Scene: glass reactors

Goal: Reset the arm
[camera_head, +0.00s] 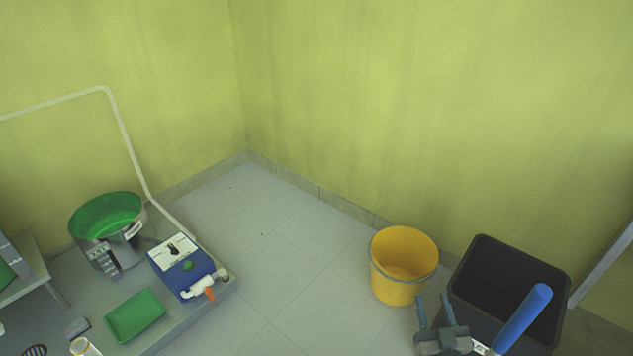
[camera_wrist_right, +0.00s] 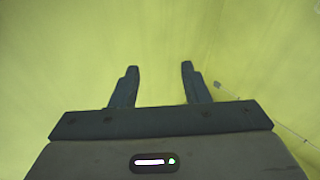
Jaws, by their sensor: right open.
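My right gripper (camera_head: 435,312) is at the lower right of the head view, in front of the black bin and just below the yellow bucket in the picture. Its two fingers are apart, with nothing between them. The right wrist view shows the same open fingers (camera_wrist_right: 159,88) against the plain yellow-green wall. A blue section of my right arm (camera_head: 522,319) crosses in front of the bin. My left gripper is not in the head view.
A yellow bucket (camera_head: 402,285) and a black bin (camera_head: 482,262) stand by the wall at right. At left, a grey bench (camera_head: 190,318) holds a blue device (camera_head: 184,275), a green tray (camera_head: 135,315) and a metal pot with green inside (camera_head: 125,245). The floor between is clear.

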